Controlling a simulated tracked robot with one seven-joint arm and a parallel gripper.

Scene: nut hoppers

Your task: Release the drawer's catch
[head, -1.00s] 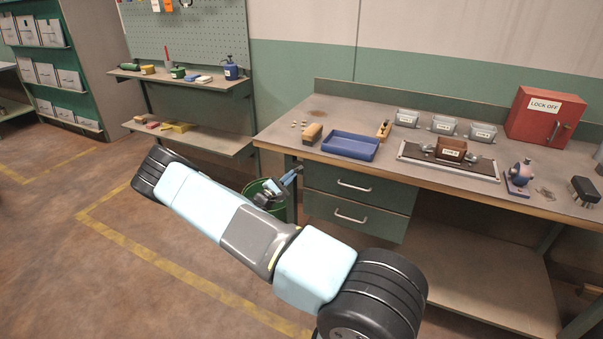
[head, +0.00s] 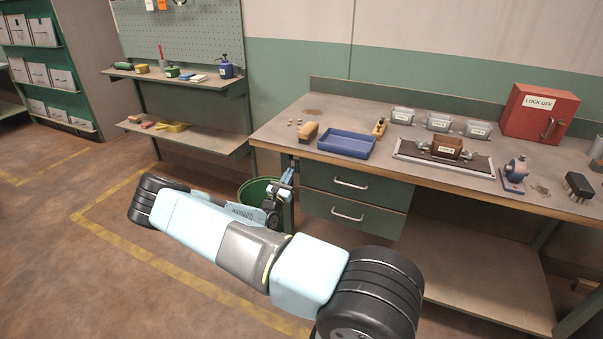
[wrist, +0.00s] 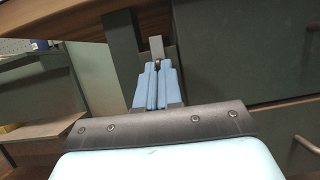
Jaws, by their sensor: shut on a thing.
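The drawer unit under the workbench has an upper drawer (head: 325,180) and a lower drawer (head: 322,207), both with bar handles and both closed. My gripper (head: 288,176) is at the unit's left front edge, beside the upper drawer. In the wrist view my gripper (wrist: 158,70) has its two blue fingers close together on a small dark part. That part sits just below a grey tab, which I take as the catch (wrist: 157,46). The fingers hide most of the gripped part, and I cannot tell its exact shape.
A green bin (head: 252,190) stands on the floor just left of the drawers, behind my arm. The floor at left is clear.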

